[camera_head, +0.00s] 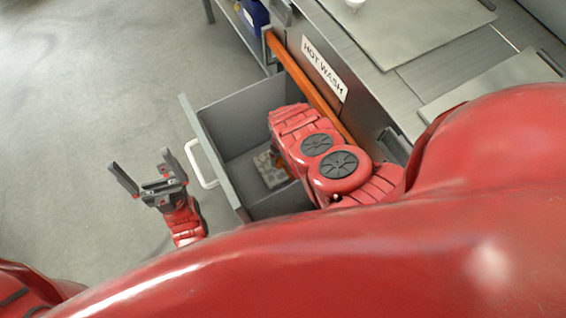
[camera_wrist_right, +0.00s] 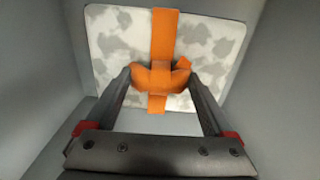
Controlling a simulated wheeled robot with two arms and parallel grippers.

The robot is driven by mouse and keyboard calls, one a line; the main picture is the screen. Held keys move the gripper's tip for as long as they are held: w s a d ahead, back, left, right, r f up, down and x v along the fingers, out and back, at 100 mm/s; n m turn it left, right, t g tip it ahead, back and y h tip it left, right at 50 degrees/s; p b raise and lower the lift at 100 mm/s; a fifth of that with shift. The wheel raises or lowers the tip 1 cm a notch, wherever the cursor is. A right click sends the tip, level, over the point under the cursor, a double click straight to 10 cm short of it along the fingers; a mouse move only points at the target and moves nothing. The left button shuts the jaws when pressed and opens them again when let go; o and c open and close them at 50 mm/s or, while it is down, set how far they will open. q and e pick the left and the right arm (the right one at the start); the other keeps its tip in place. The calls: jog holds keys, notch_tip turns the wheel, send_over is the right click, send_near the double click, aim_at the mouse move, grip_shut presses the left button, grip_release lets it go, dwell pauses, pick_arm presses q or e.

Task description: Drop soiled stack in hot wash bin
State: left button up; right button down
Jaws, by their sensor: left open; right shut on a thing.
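The soiled stack is a white bundle with grey blotches, tied with an orange strap; it shows in the right wrist view (camera_wrist_right: 110,40) and partly in the head view (camera_head: 270,172). My right gripper (camera_wrist_right: 160,80) is shut on the knotted orange strap on top of the stack. The stack is down inside the grey hot wash bin (camera_head: 222,174), a pulled-out drawer with a white handle. My right arm hides much of the bin's right side. My left gripper (camera_head: 147,172) is open and empty, left of the bin over the floor.
A white "HOT WASH" label (camera_head: 323,68) is on the counter front above an orange bar (camera_head: 305,85). A blue item (camera_head: 253,18) sits in another compartment at the top. Grey floor (camera_head: 90,90) is clear to the left.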

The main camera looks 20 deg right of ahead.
jog(key=shift+s+f+b, duration=0.1)
jog(key=shift+f+b, duration=1.4)
jog(key=shift+f, duration=0.8)
jog(key=shift+r, duration=0.1)
jog(key=shift+f+b, duration=0.45)
jog(key=shift+f, duration=0.15)
jog(key=shift+f, duration=0.1)
